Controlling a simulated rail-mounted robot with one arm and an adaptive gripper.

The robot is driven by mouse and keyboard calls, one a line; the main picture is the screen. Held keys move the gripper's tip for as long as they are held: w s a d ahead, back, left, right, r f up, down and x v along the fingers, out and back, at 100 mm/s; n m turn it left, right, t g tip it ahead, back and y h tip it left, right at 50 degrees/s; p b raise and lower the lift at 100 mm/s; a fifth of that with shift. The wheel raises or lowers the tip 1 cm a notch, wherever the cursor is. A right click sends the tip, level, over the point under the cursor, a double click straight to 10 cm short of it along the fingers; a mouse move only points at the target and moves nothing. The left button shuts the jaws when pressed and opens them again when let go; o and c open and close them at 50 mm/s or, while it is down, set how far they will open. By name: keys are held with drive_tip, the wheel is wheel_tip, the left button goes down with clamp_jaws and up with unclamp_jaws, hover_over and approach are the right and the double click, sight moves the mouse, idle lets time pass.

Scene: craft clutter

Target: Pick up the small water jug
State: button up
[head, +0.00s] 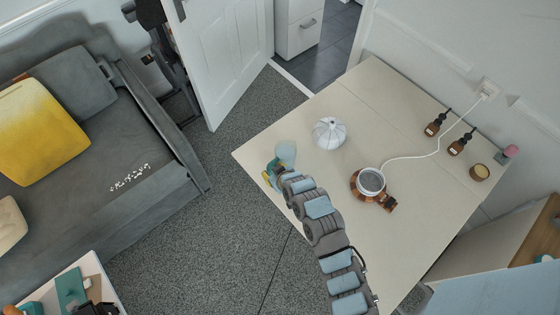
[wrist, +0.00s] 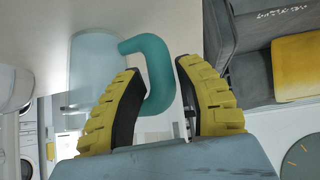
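The small water jug is a translucent pale-blue vessel with a teal handle. In the head view the jug (head: 287,151) is near the table's left edge, partly hidden by my gripper (head: 273,173). In the wrist view the jug (wrist: 95,72) fills the left part, and its curved handle (wrist: 155,62) reaches in between the yellow, black-padded fingers of my gripper (wrist: 160,72). The fingers stand apart on either side of the handle, with a gap on the right. I cannot tell whether the left finger touches the handle.
On the pale table (head: 420,225) stand a white ribbed vase (head: 329,133) just right of the jug, and a round pot (head: 371,181) with a brown surround and white cord. Brown bottles (head: 434,126) and a small jar (head: 479,172) are farther right. Floor (head: 225,210) lies left of the table.

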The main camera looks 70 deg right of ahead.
drive_tip(key=shift+x, duration=0.85)
drive_tip(key=shift+w+d+f, duration=0.2)
drive_tip(key=shift+w+f, duration=0.1)
drive_tip(key=shift+f, duration=0.05)
drive_tip(key=shift+c, duration=0.2)
clamp_jaws()
